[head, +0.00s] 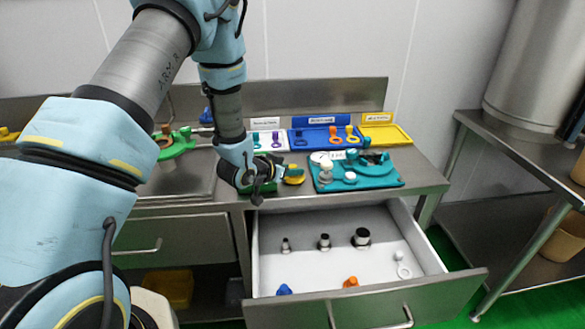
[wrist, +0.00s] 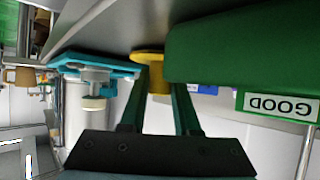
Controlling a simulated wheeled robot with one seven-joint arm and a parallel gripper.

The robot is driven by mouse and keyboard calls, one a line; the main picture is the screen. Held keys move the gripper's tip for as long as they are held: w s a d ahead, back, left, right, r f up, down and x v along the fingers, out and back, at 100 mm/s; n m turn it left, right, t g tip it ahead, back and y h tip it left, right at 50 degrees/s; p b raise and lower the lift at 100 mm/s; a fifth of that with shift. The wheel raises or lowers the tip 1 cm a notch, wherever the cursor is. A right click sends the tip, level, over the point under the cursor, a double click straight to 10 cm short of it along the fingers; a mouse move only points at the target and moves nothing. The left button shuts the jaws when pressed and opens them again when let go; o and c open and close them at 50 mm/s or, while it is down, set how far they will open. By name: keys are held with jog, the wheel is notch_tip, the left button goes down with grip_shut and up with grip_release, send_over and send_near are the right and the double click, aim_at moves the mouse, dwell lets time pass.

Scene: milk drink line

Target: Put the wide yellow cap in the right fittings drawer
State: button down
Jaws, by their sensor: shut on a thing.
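My gripper (head: 278,172) is at the counter's front edge, above the back left of the open drawer. It is shut on the wide yellow cap (head: 294,175). In the wrist view the yellow cap (wrist: 150,58) sits between the fingertips, beside a green block labelled GOOD (wrist: 225,50). I cannot tell whether the cap still touches the counter. The right fittings drawer (head: 440,258) is pulled open below. Inside stand several dark-topped metal fittings (head: 324,242), and a blue piece (head: 284,290), an orange piece (head: 351,282) and a white ringed piece (head: 402,265) lie nearer the front.
A teal tray (head: 390,180) with white and teal parts is right of my gripper on the counter. Blue (head: 318,148) and yellow (head: 388,138) trays stand behind. The left drawer (head: 135,232) is shut. The open drawer's middle floor has bare room.

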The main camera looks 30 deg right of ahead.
jog(key=shift+f, duration=0.2)
jog(key=c, duration=0.6)
grip_release()
jog(key=shift+c, duration=0.2)
jog(key=shift+r, duration=0.1)
jog(key=shift+r, duration=0.25)
jog(key=b+v, duration=0.3)
jog(key=v, duration=0.9)
jog(key=shift+f, duration=0.15)
